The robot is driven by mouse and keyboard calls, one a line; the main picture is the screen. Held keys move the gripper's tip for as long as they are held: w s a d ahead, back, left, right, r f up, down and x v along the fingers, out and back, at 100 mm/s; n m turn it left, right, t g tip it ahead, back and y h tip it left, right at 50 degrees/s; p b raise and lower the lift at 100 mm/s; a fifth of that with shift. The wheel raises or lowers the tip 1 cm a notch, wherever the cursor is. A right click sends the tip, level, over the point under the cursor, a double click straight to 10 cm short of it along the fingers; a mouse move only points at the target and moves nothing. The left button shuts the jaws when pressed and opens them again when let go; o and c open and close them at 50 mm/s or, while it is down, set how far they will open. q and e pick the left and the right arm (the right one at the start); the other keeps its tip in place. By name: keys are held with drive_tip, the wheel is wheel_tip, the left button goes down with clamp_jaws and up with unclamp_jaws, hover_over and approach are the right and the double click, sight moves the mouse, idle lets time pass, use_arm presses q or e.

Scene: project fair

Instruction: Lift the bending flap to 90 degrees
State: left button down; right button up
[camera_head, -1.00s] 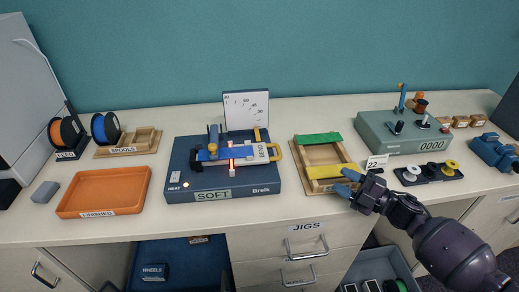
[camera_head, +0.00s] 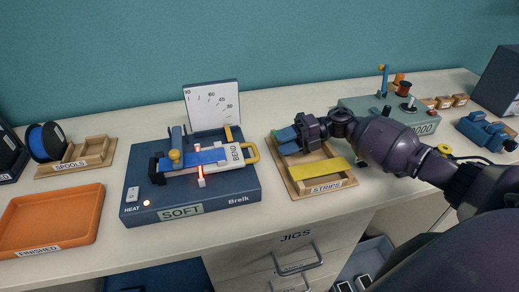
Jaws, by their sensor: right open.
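The bending flap (camera_head: 237,154), a pale plate marked BEND with a yellow loop handle (camera_head: 253,152) at its right end, lies flat on the dark blue bender (camera_head: 230,196). A blue strip (camera_head: 205,157) lies across the bender, over a glowing red heating line (camera_head: 200,174). The angle scale (camera_head: 212,105) stands upright behind. My right gripper (camera_head: 284,137) is open, just right of the handle and apart from it, over the back of the strips tray. My left gripper is out of view.
The strips tray (camera_head: 346,182) holds a yellow strip (camera_head: 322,169) in front. The orange FINISHED tray (camera_head: 52,217) is at left, below the spools rack (camera_head: 78,157). A grey-green box (camera_head: 362,103) stands behind my right arm.

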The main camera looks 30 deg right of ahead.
drive_tip(key=x, duration=0.7)
clamp_jaws()
